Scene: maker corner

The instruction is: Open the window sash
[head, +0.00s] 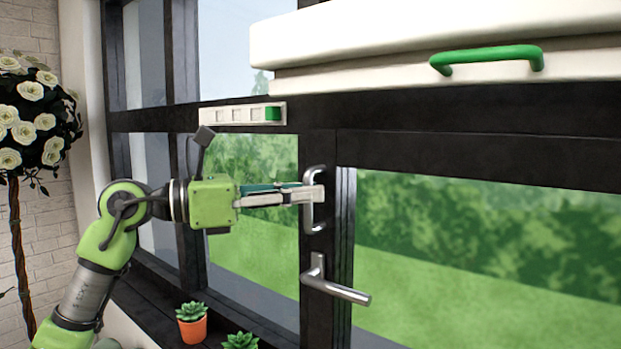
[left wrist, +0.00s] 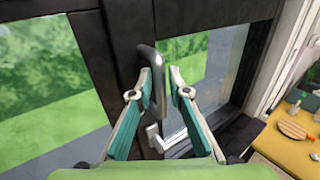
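The window sash has a dark frame (head: 450,153) around a large pane at the right of the head view. A grey upright pull handle (head: 309,221) is fixed on its left stile. It also shows in the left wrist view (left wrist: 158,92), between my fingertips. A silver lever handle (head: 338,290) sits below the pull handle and points right. It shows partly in the left wrist view (left wrist: 155,139). My right gripper is in neither view.
A white box with a green handle (head: 487,56) juts out above the sash. A pale strip with a green end block (head: 273,113) is on the crossbar. Potted succulents (head: 192,323) stand on the sill. A white rose tree (head: 28,125) stands left. A yellow worktop (left wrist: 283,150) shows right.

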